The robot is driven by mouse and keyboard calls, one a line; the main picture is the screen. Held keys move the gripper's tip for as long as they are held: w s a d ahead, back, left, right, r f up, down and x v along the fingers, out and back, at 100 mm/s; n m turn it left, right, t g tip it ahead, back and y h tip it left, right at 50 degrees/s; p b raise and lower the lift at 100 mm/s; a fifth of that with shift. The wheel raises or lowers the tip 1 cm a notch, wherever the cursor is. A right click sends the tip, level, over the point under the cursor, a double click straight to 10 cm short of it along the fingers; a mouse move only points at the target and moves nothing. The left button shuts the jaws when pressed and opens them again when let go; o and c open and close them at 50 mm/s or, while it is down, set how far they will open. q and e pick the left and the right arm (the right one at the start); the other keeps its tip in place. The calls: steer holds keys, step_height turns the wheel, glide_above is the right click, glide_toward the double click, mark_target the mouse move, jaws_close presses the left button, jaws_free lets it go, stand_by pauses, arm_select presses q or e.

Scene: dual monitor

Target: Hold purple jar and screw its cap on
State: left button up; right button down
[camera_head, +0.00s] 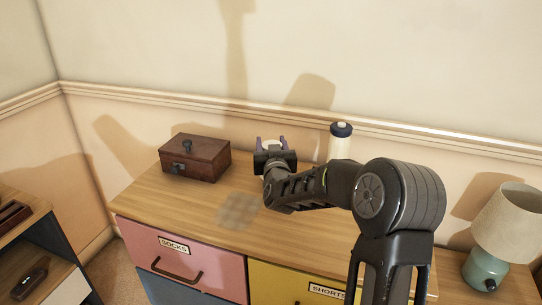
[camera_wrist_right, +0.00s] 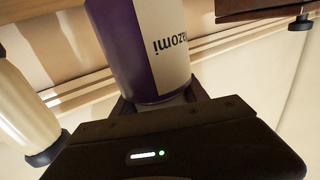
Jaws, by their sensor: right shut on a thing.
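The purple jar (camera_wrist_right: 140,45) has a purple side and a white side with dark lettering, which appears upside down in the right wrist view. My right gripper (camera_wrist_right: 160,105) is shut on it, with a finger on either side of one end. In the head view the right gripper (camera_head: 273,152) is at the back of the dresser, and only a little purple and white of the jar (camera_head: 271,142) shows there. The gripper hides the jar's gripped end, and I cannot make out a loose cap. My left gripper is not in view.
A cream bottle with a dark blue cap (camera_head: 341,145) stands right of the gripper, near the wall. A brown wooden box (camera_head: 196,158) stands left on the dresser (camera_head: 150,195). A lamp (camera_head: 510,225) is at far right. The dresser's front left top is clear.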

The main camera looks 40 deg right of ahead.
steer(key=shift+r, duration=0.1)
steer(key=shift+f, duration=1.85)
steer(key=shift+f, duration=0.2)
steer(key=c, duration=0.6)
jaws_free()
steer(key=shift+r, duration=0.2)
steer(key=shift+s+a+f, duration=0.1)
steer(key=shift+s+a, duration=0.1)
steer(key=shift+s, duration=0.05)
steer(key=b+v, duration=0.1)
steer(key=v, duration=1)
steer(key=shift+s+a, duration=0.15)
steer(key=shift+s, duration=0.05)
